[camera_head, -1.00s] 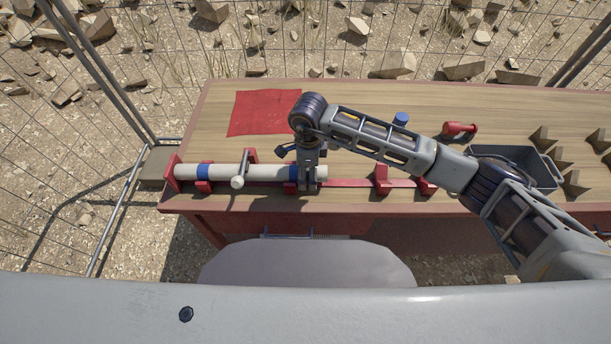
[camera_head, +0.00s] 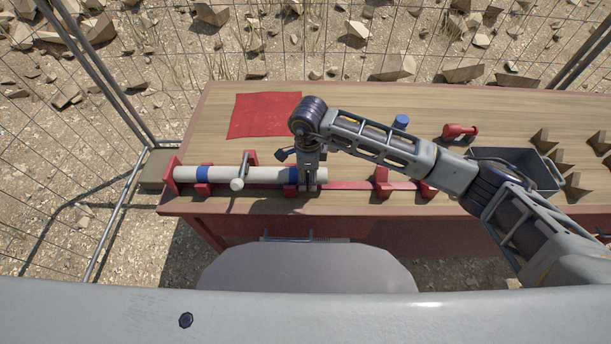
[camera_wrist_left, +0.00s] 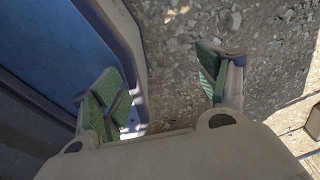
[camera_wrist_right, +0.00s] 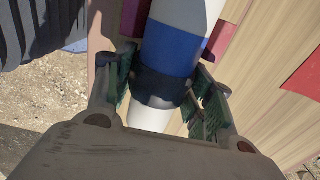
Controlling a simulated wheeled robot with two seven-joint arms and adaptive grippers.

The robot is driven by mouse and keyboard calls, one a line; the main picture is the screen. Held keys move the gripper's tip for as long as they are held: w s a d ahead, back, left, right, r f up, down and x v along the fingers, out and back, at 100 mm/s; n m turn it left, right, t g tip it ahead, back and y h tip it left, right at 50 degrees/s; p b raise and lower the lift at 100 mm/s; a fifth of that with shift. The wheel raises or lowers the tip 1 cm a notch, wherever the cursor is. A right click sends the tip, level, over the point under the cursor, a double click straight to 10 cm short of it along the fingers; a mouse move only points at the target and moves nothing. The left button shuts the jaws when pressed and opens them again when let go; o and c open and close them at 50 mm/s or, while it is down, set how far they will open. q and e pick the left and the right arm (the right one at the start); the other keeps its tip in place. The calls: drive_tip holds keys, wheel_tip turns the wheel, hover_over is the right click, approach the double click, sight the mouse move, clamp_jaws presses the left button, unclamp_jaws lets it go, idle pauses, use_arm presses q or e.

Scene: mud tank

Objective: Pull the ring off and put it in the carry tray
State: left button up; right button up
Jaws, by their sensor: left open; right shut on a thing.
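A white pipe (camera_head: 250,174) with blue bands lies level in red holders along the table's front edge. In the right wrist view, a dark ring (camera_wrist_right: 160,88) sits around the pipe beside a blue band, near the pipe's white end. My right gripper (camera_head: 308,184) is shut on the ring, with a green-padded finger on each side. In the head view the gripper hides the ring. The dark grey carry tray (camera_head: 556,172) stands at the table's right, partly behind my right arm. My left gripper (camera_wrist_left: 162,90) is open and empty, away from the pipe.
A red cloth (camera_head: 262,115) lies behind the pipe. A red-handled object (camera_head: 460,131) and a blue knob (camera_head: 401,121) are near the tray. Several brown pointed blocks (camera_head: 572,185) stand at the right.

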sight(319, 171)
use_arm(q)
drive_tip(key=shift+w, duration=0.15)
use_arm(e)
drive_tip(key=shift+d, duration=0.15)
drive_tip(key=shift+d, duration=0.5)
use_arm(q)
drive_tip(key=shift+w, duration=0.95)
use_arm(e)
drive_tip(key=shift+d, duration=0.1)
use_arm(q)
drive_tip(key=shift+s, duration=0.1)
use_arm(e)
drive_tip(key=shift+d, duration=0.1)
drive_tip(key=shift+d, duration=0.6)
use_arm(q)
drive_tip(key=shift+s+a+f, duration=0.15)
drive_tip(key=shift+s+a, duration=0.05)
drive_tip(key=shift+s, duration=0.75)
use_arm(e)
drive_tip(key=shift+d, duration=0.1)
use_arm(q)
drive_tip(key=shift+w, duration=0.1)
use_arm(e)
drive_tip(key=shift+d, duration=0.1)
